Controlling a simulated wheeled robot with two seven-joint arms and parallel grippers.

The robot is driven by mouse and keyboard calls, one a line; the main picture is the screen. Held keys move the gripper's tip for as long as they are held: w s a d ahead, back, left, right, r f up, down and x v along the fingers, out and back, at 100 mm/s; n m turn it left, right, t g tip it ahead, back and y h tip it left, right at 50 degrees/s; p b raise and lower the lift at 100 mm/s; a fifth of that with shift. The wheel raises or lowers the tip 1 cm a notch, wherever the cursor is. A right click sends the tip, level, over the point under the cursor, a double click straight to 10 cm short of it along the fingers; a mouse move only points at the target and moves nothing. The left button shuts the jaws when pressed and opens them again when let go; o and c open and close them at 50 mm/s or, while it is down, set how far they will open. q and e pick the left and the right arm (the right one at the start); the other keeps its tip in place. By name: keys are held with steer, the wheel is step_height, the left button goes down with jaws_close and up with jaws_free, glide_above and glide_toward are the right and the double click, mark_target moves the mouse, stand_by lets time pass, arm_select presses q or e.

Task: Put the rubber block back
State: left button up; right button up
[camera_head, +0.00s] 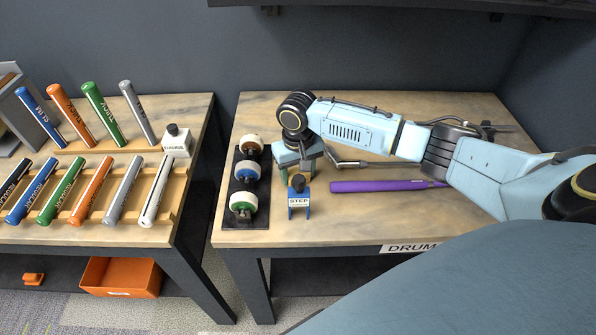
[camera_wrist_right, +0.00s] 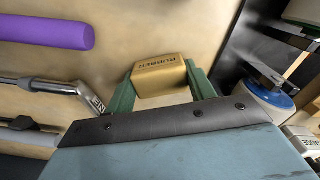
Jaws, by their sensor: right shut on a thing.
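The rubber block (camera_wrist_right: 160,78) is a tan block marked RUBBER, seen in the right wrist view between the two green fingers of my right gripper (camera_wrist_right: 162,90). The gripper is shut on it. In the head view my right gripper (camera_head: 297,168) points down over the left part of the right-hand table (camera_head: 350,112), between the tape rolls and a golf club. The block is hidden behind the gripper there. I cannot tell whether the block touches the table. My left gripper is not in view.
A black holder (camera_head: 228,222) with tape rolls stands close left of the gripper. A blue STEP block (camera_head: 299,203) is just in front. A steel-shafted club (camera_head: 375,164) and a purple grip (camera_head: 385,186) lie to the right. Another table (camera_head: 130,236) holds several coloured grips.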

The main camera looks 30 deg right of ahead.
mark_target(298, 172)
steer(key=o, duration=1)
steer(key=shift+f, duration=0.15)
step_height(298, 172, up, 12)
steer(key=p, duration=0.1)
steer(key=shift+r, duration=0.2)
